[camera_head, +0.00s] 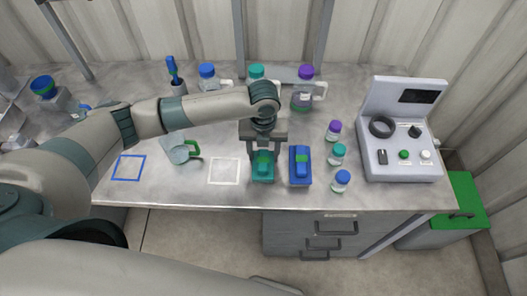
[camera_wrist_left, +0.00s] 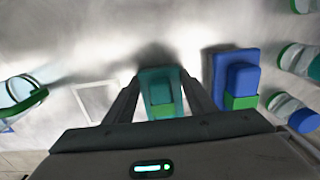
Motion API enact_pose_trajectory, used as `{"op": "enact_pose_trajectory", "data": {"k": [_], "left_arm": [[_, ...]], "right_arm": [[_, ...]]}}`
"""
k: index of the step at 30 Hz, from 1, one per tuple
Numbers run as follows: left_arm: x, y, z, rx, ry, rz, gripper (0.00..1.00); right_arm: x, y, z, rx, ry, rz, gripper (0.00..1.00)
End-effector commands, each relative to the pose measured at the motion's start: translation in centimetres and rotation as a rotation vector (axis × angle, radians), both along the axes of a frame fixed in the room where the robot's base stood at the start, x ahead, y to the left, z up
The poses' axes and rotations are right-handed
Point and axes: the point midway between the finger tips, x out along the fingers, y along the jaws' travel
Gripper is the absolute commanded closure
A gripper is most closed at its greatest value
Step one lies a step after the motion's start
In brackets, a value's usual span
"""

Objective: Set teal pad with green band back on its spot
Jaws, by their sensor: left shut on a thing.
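The teal pad with a green band (camera_head: 263,170) is between the fingers of my left gripper (camera_head: 264,157), near the front edge of the table. In the left wrist view the teal pad (camera_wrist_left: 160,90) sits between both fingers of the left gripper (camera_wrist_left: 160,97), which is shut on it. I cannot tell whether the pad touches the table. A white square outline (camera_head: 224,171) is on the table just left of the pad, and nothing lies in it. It also shows in the left wrist view (camera_wrist_left: 80,101). My right gripper is not in view.
A blue pad with a green band (camera_head: 300,165) lies close to the right of the teal pad. Several small capped bottles (camera_head: 338,155) stand further right, before a grey control box (camera_head: 402,150). A clear mug with a green handle (camera_head: 180,152) and a blue square outline (camera_head: 129,168) are left.

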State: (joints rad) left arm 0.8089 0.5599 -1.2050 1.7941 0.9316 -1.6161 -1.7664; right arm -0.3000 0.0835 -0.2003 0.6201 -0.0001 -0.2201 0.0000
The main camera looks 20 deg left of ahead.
Motion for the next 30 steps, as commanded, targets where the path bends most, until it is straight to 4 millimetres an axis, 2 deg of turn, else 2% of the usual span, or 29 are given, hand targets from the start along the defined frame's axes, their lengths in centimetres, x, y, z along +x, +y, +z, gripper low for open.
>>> {"op": "enact_pose_trajectory", "data": {"k": [1, 3, 17, 23, 30], "left_arm": [[0.0, 0.0, 0.0, 0.0, 0.0, 0.0, 0.43], [0.0, 0.0, 0.0, 0.0, 0.0, 0.0, 0.31], [0.1, 0.0, 0.6, 0.0, -0.002, 0.0, 0.31], [0.1, 0.0, 2.7, 0.0, -0.004, -0.002, 0.31], [0.1, -0.1, 6.9, -0.001, -0.005, -0.001, 0.31]], "right_arm": [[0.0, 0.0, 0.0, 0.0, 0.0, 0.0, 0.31], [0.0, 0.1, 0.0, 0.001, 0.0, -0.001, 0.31], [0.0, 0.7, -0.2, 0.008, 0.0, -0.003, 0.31], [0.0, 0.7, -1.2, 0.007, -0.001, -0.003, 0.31], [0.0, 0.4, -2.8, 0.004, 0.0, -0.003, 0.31]]}}
